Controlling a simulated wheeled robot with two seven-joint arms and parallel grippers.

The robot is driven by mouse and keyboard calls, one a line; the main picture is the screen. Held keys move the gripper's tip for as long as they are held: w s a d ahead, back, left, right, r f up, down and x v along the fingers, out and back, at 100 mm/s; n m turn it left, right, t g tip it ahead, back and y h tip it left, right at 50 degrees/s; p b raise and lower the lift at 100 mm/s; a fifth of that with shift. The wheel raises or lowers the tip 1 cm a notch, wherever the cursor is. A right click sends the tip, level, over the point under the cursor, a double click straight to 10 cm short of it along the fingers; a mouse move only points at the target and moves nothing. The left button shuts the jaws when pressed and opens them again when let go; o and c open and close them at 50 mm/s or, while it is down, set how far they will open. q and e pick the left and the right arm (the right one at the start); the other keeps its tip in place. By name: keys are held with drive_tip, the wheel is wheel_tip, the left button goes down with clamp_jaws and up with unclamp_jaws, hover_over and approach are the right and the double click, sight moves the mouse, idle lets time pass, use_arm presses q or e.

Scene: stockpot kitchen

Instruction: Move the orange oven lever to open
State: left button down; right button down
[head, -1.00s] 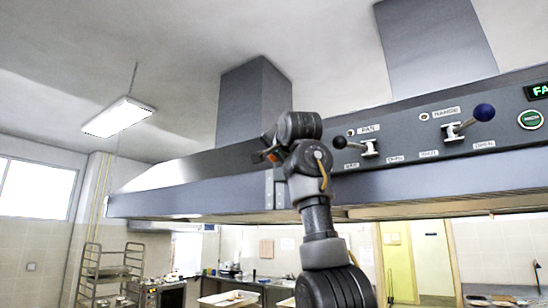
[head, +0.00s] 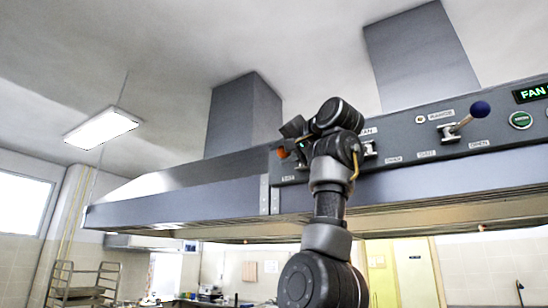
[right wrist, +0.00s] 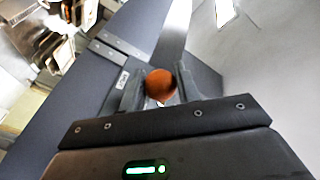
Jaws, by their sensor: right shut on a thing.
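The orange lever knob (head: 282,152) shows at the left end of the hood's control panel (head: 402,140). My right gripper (head: 289,149) is at this knob, its arm coming up from below. In the right wrist view the round orange knob (right wrist: 160,83) sits between the two fingers of the gripper (right wrist: 158,92), which is shut on it. The lever's stem and pivot are hidden by the gripper. A small label (head: 289,178), seemingly reading SHUT, lies below the knob. My left gripper is not in view.
A blue-knobbed lever (head: 480,108) labelled RANGE and a green button (head: 521,120) are to the right. Another lever's base (head: 369,148) is partly hidden behind my right arm. A ceiling lamp (head: 102,128) hangs at left.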

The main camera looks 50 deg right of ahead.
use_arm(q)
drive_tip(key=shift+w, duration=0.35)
use_arm(e)
drive_tip(key=shift+s+d+r, duration=0.15)
drive_tip(key=shift+s, duration=0.2)
drive_tip(key=c, duration=1.3)
unclamp_jaws()
drive_tip(key=shift+o, duration=1.2)
drive_tip(key=shift+s+d, duration=0.1)
drive_tip(key=shift+s, duration=0.15)
drive_tip(key=shift+s+d, duration=0.15)
drive_tip(key=shift+s, duration=0.1)
drive_tip(key=shift+w, duration=0.2)
use_arm(q)
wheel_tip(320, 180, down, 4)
drive_tip(key=b, duration=0.4)
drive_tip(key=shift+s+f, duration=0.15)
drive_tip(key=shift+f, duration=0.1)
use_arm(e)
drive_tip(key=v, duration=1.1)
